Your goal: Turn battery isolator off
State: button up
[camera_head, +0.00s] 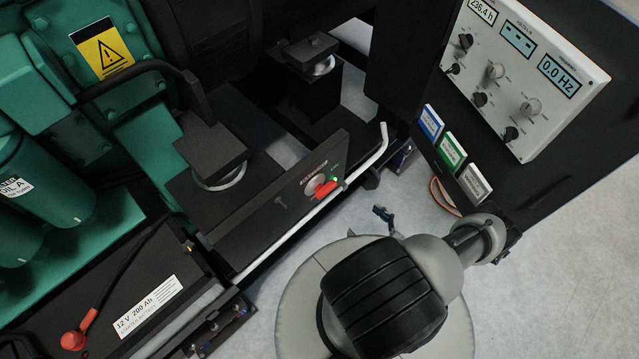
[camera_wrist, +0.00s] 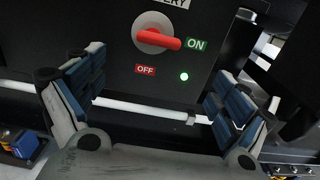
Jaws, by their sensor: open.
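The battery isolator is a red handle (camera_wrist: 160,39) on a round grey base, mounted on a dark panel (camera_wrist: 120,75). The handle points right, toward the green ON label (camera_wrist: 195,45). A red OFF label (camera_wrist: 146,69) sits below it, and a green lamp (camera_wrist: 184,76) glows at lower right. In the head view the red handle (camera_head: 327,189) shows on the panel's right part. My gripper (camera_wrist: 155,98) is open and empty, its blue-padded fingers to either side below the handle, apart from it.
A white rail (camera_head: 310,218) runs along below the panel and bends up at its right end. A battery (camera_head: 150,295) with a red terminal cap stands at lower left. A control panel (camera_head: 525,75) with knobs is at upper right. Pale floor is open at right.

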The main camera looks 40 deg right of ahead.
aim_at(329, 192)
jog(key=w, duration=0.5)
jog(key=w+a, duration=0.1)
jog(key=w, duration=0.5)
jog(key=w+b, duration=0.1)
jog(key=w, duration=0.4)
jog(key=shift+w+a, duration=0.2)
jog(key=shift+w, duration=0.15)
jog(key=c, duration=1.1)
jog(key=shift+o, duration=0.2)
